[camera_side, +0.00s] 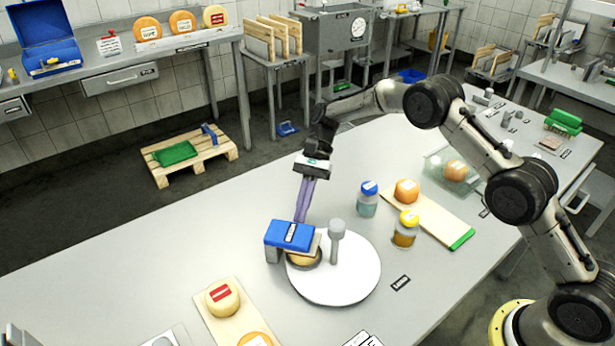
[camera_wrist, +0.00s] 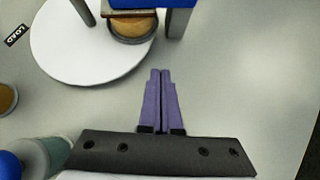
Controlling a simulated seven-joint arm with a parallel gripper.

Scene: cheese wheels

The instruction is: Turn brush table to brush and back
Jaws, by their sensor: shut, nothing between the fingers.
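The white round brush table (camera_side: 345,285) stands on the grey worktop, with an upright grey knob (camera_side: 336,240) on it. It also shows in the wrist view (camera_wrist: 75,50). A blue brush unit (camera_side: 290,235) stands over its left edge. A yellow-brown cheese wheel (camera_side: 304,258) sits on the table under the brush, partly hidden by it; it also shows in the wrist view (camera_wrist: 132,28). My gripper (camera_side: 299,219) points down behind the brush unit, its purple fingers shut and empty. In the wrist view the closed fingertips (camera_wrist: 160,72) are apart from the table.
A blue-capped jar (camera_side: 368,200) and a yellow-capped jar (camera_side: 405,230) stand right of the table. A board (camera_side: 445,220) with an orange cheese (camera_side: 406,191) lies beyond them. Another cheese board (camera_side: 215,320) lies front left. A LOAD label (camera_side: 400,283) marks the worktop.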

